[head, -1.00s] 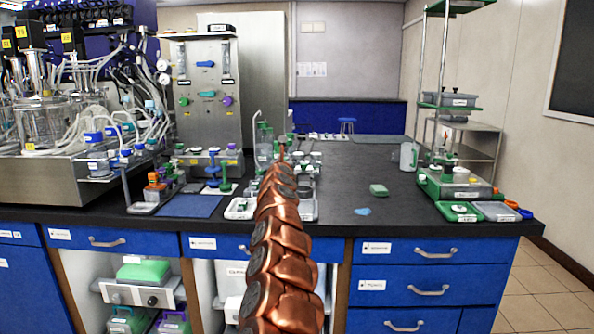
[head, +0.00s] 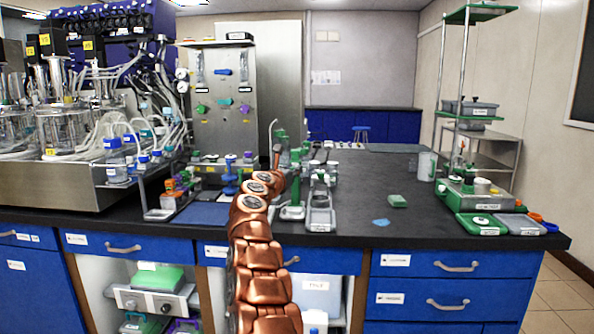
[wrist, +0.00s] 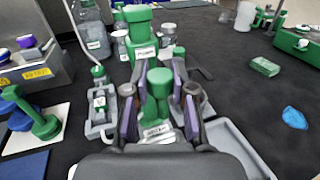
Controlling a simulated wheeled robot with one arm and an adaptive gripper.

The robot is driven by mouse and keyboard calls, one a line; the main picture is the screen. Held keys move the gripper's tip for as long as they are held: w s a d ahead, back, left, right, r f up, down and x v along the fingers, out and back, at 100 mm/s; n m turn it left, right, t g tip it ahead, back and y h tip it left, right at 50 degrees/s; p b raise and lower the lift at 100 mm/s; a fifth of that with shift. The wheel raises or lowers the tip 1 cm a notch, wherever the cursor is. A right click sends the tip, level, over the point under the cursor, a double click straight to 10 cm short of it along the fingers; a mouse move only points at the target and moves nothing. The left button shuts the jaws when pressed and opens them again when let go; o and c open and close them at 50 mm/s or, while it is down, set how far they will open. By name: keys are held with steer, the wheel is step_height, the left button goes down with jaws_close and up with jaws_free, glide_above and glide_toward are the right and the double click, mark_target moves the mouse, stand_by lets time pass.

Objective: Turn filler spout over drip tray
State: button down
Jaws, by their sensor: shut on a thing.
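The filler stands on the bench as a green upright body (wrist: 142,40) in the wrist view, with a small white label. In front of it is a green round-topped piece (wrist: 159,85), which looks like the filler spout. My gripper (wrist: 159,103) has its purple-padded fingers on either side of this piece and is shut on it. A grey tray (wrist: 240,150), probably the drip tray, lies right of the fingers; it also shows in the head view (head: 320,222). In the head view my copper arm hides much of the filler, and the grip cannot be made out.
A smaller pale tray (wrist: 99,118) with a green-topped post stands left of the fingers. A green stand (wrist: 40,122) is farther left. A green block (head: 397,201) and a blue scrap (head: 381,222) lie on the right bench, which is otherwise mostly clear.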

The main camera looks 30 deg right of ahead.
stand_by(0.4)
steer(key=c, duration=0.9)
jaws_free()
steer(key=shift+c, duration=0.2)
steer(key=shift+a, duration=0.1)
steer(key=v, duration=1.1)
steer(key=shift+s+a, duration=0.2)
steer(key=shift+a, duration=0.1)
steer(key=shift+a, duration=0.1)
stand_by(0.5)
